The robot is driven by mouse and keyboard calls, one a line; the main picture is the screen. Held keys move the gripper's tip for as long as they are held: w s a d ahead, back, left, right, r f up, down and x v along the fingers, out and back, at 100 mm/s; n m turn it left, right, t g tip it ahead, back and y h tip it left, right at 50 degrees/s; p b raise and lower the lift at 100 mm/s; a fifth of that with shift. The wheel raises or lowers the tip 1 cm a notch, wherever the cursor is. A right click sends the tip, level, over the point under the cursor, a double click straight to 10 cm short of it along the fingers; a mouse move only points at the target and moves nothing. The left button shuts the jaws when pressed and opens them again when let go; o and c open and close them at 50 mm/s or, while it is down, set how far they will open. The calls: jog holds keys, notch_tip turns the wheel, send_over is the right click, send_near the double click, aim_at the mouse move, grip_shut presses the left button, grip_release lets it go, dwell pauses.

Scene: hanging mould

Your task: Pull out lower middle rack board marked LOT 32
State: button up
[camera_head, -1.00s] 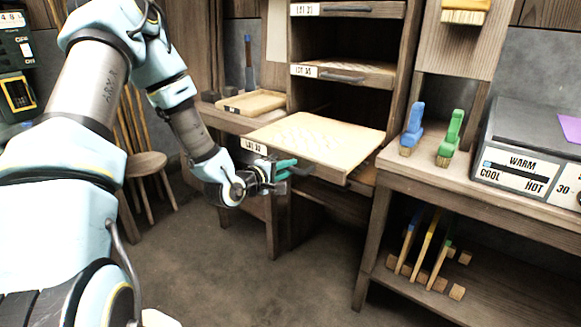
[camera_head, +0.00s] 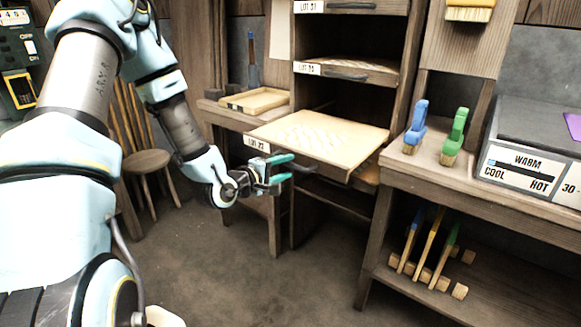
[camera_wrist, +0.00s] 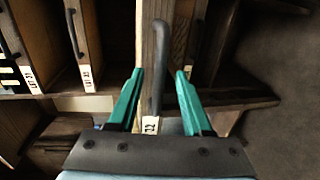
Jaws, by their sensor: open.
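The LOT 32 board (camera_head: 318,137) is a pale wooden board sticking well out of the rack towards me, with small light shapes on top. Its label (camera_head: 257,144) is on the left of its front edge, and a dark bar handle (camera_head: 303,168) is on the same edge. My gripper (camera_head: 284,168) is open in front of that edge. In the wrist view, its green fingers (camera_wrist: 160,90) stand apart on either side of the handle (camera_wrist: 160,60) and board edge, with a gap on each side. The label's number is partly hidden there.
Boards marked LOT 31 (camera_head: 347,7) and a second labelled one (camera_head: 345,72) sit pushed in above. A right bench (camera_head: 480,186) carries blue (camera_head: 416,125) and green (camera_head: 454,135) brushes. A stool (camera_head: 148,162) stands left. The floor in front is clear.

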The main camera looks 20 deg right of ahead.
jog(key=v, duration=0.7)
jog(key=shift+s+a, duration=0.2)
jog(key=shift+a, duration=0.1)
jog(key=w+a+r+m+g+y+p, duration=0.1)
jog(key=a+r+m+y+p, duration=0.15)
jog(key=a+y, duration=0.45)
jog(key=w+a+r+m+g+y+p, duration=0.1)
jog(key=a+r+m+y+p, duration=0.2)
jog(key=a, duration=0.7)
jog(key=s+a+r+m+g+y+p, duration=0.1)
jog(key=s+a+r+g+y+p, duration=0.2)
jog(key=s+a+r, duration=0.4)
jog(key=s+a+g+p, duration=0.1)
jog(key=s+a, duration=0.1)
jog(key=s, duration=0.1)
jog(key=shift+r, duration=0.25)
